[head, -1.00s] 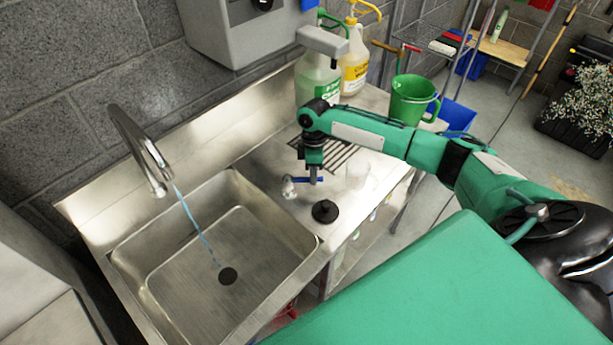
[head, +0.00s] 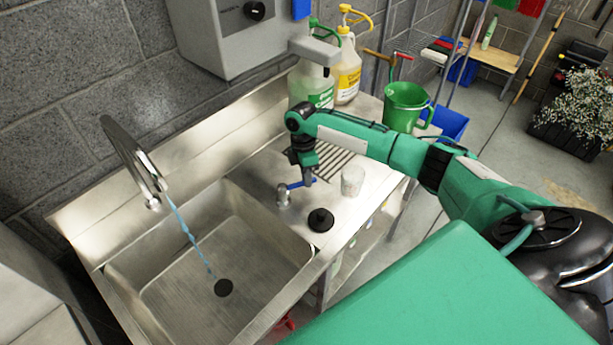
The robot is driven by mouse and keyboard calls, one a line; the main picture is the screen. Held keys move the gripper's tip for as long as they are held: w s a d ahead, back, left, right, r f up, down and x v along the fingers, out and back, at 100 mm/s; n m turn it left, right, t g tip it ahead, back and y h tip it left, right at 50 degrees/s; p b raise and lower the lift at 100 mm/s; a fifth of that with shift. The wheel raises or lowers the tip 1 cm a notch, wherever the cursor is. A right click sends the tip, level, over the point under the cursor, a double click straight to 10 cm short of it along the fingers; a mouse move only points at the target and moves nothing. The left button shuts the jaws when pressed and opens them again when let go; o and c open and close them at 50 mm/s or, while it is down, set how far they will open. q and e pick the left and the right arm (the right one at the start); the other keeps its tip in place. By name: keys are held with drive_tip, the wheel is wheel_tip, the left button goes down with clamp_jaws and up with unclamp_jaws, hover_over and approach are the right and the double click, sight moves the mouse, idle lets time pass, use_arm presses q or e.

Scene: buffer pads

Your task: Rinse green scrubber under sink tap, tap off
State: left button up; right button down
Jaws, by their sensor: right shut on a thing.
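The sink tap (head: 130,155) arches over the metal basin (head: 185,287), and a thin blue stream of water (head: 188,232) falls from it toward the drain. A small silver valve (head: 283,196) with a blue handle (head: 297,185) stands on the counter right of the basin. My right gripper (head: 304,181) points down at this handle and is shut on it; the fingertips are small and partly hidden. No green scrubber can be made out. My left gripper is not in view.
A black stopper (head: 320,219) and a whitish cup (head: 352,180) stand on the counter near my right gripper. Behind are two pump bottles (head: 318,85), (head: 347,75) and a green jug (head: 405,105). A grey box (head: 225,35) hangs on the wall.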

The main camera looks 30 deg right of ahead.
drive_tip(key=shift+r, duration=0.1)
drive_tip(key=c, duration=1.4)
unclamp_jaws()
drive_tip(key=w+r+b, duration=0.1)
drive_tip(key=r, duration=0.3)
drive_tip(key=r+b, duration=0.1)
drive_tip(key=r, duration=0.4)
drive_tip(key=w+r+b, duration=0.1)
drive_tip(key=r, duration=0.3)
drive_tip(key=shift+w+d+r+b, duration=0.25)
drive_tip(key=shift+w+d+b, duration=0.1)
drive_tip(key=shift+b, duration=0.05)
